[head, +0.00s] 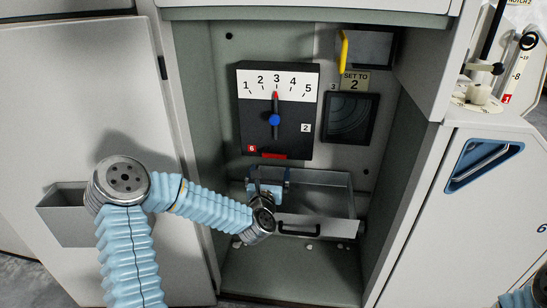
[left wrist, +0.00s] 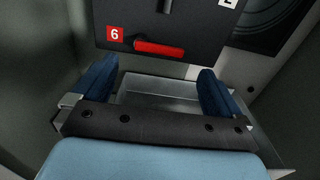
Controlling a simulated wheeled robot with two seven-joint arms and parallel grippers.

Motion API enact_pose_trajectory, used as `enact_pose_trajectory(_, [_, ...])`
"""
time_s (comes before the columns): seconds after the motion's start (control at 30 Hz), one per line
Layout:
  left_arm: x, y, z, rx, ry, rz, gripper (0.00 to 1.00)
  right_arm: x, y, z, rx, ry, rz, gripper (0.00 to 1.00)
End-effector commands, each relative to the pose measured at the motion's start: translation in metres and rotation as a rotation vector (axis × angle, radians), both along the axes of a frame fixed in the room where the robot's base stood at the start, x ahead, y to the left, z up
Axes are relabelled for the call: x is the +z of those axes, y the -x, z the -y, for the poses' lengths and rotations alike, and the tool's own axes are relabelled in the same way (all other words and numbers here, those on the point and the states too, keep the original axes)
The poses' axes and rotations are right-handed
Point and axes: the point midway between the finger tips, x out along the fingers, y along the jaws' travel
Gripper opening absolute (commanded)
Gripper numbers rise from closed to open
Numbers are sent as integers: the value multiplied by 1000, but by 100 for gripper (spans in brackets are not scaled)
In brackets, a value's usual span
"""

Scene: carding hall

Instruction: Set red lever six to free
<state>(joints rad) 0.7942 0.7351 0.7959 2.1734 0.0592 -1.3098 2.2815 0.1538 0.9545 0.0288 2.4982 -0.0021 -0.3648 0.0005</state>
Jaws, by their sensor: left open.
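The red lever (head: 274,156) is a short bar at the lower edge of a black dial box, beside a red tag marked 6 (head: 252,148). In the left wrist view the lever (left wrist: 159,48) lies nearly level, its rounded left end beside the tag; no "free" mark is readable. My left gripper (head: 268,179) is open and empty just below the lever. In the left wrist view its two blue fingers (left wrist: 158,69) stand apart, on either side of and below the lever, not visibly touching it. My right gripper is not in view.
The dial box (head: 289,133) has a blue knob and a red pointer at 3. A "SET TO 2" plate (head: 355,81) and a dark square panel (head: 351,118) are to its right. Cabinet walls close in both sides.

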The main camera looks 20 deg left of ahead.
Motion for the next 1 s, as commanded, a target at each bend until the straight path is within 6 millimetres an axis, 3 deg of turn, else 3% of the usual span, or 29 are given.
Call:
enact_pose_trajectory(0.1, [2,-27,-8,1,2,2,100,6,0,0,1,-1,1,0])
enact_pose_trajectory(0.33, [1,-66,-19,0,-1,0,100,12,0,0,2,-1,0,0])
enact_pose_trajectory(0.5, [0,-78,-22,-1,-1,-2,100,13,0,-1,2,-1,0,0])
enact_pose_trajectory(0.77, [-1,-79,-22,-2,-1,-2,100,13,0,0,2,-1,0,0])
enact_pose_trajectory(1.0, [-1,-79,-22,-3,-1,-2,66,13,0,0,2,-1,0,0])
